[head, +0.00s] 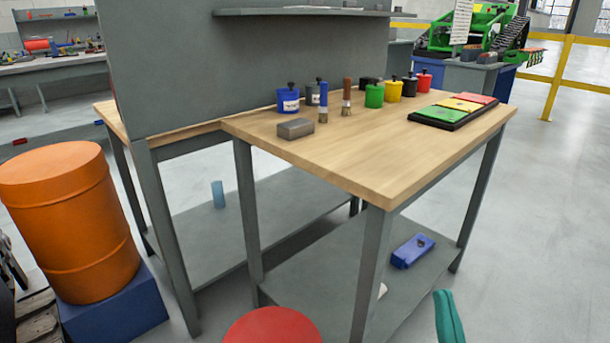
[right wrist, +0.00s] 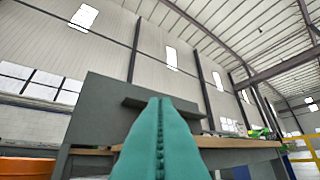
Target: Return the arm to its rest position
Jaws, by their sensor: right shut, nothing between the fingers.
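My right gripper (head: 446,304) shows as a teal finger shape at the bottom right of the head view, in front of the workbench's right end and below its top. It is over the grey floor and apart from the bench. In the right wrist view the two teal fingers (right wrist: 159,112) are pressed together with nothing between them and point up toward the back panel and roof. My left gripper is not in view. The workbench (head: 370,170) has a light wooden top and grey legs.
On the bench stand several coloured pots (head: 374,96), two brushes, a grey block (head: 295,128) and a tray with coloured panels (head: 453,112). An orange drum (head: 70,220) is at left. A red round top (head: 272,328) is at the bottom. Floor at right is clear.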

